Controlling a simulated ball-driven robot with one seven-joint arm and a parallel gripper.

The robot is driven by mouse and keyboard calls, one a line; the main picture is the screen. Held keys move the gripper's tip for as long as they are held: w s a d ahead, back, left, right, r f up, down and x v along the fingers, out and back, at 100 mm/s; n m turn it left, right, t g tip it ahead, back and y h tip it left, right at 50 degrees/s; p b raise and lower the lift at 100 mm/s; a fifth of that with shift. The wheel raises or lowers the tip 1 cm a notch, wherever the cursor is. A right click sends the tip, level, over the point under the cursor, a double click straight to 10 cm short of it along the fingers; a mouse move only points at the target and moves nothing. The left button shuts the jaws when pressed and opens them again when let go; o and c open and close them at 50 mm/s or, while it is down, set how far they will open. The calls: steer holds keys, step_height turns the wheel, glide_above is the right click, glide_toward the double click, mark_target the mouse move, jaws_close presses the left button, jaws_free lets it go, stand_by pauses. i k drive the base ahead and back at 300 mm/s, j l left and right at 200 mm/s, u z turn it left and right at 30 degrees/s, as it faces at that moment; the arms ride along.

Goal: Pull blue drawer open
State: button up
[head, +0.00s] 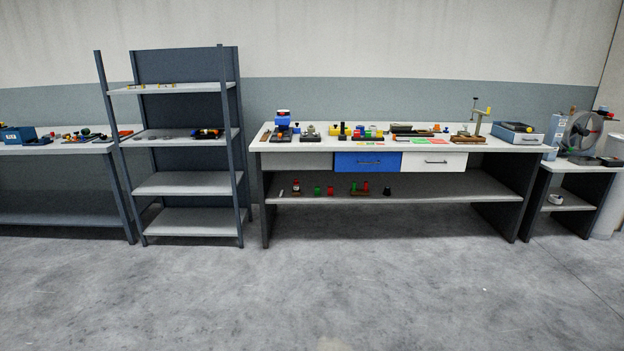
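The blue drawer (367,163) is in the head view, under the top of the middle workbench (500,145). It has a dark bar handle across its front. Its front looks about level with its neighbours, so it appears closed. A grey drawer (297,161) is to its left and a white drawer (433,162) with a similar handle is to its right. My gripper is not in view.
Bare concrete floor (330,280) lies clear in front of the workbench. A shelf rack (190,185) stands left of it, and a small table (575,200) right. Many small items crowd the bench top; several stand on its lower shelf (440,190).

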mark_target(390, 161)
steer(key=i+u, duration=0.1)
steer(key=i, duration=1.8)
steer(key=i+z, duration=0.1)
steer(key=i, duration=0.35)
steer(key=i+j+z, duration=0.15)
steer(key=i, duration=0.35)
steer(key=i+j+z, duration=0.1)
steer(key=i, duration=0.35)
steer(key=i+j+z, duration=0.15)
steer(key=i, duration=0.3)
steer(key=i+j+z, duration=0.35)
steer(key=i, duration=0.15)
steer(key=i+j+z, duration=0.4)
steer(key=i+l, duration=0.05)
